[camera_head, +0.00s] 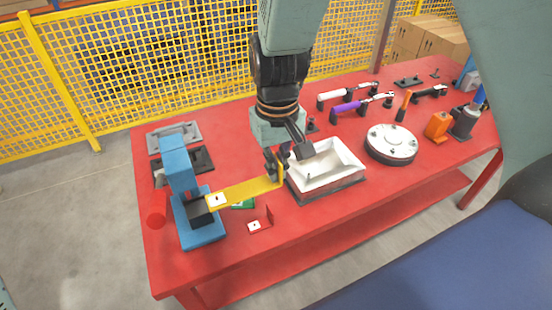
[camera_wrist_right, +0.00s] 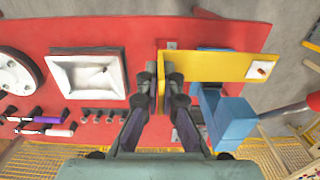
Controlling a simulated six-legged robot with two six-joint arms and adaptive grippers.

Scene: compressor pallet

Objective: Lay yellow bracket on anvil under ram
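The yellow bracket (camera_head: 248,190) is an L-shaped plate with an upright flange and a white, holed patch at its far end. My right gripper (camera_head: 276,160) is shut on the flange; the wrist view shows a finger on each side (camera_wrist_right: 161,88). The bracket's long leg (camera_wrist_right: 215,66) points left, toward the blue press (camera_head: 182,178). Its white-patched end overlaps the right edge of the press's dark anvil block (camera_head: 199,214), below the blue head. I cannot tell whether it touches the anvil. The press also shows in the wrist view (camera_wrist_right: 228,120). My left gripper is not in view.
On the red table (camera_head: 320,220), a white tray (camera_head: 328,168) stands close right of the gripper. A small red bracket (camera_head: 260,222) and a green piece (camera_head: 243,205) lie near the yellow bracket. A round white flange (camera_head: 391,143) and tools stand farther right.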

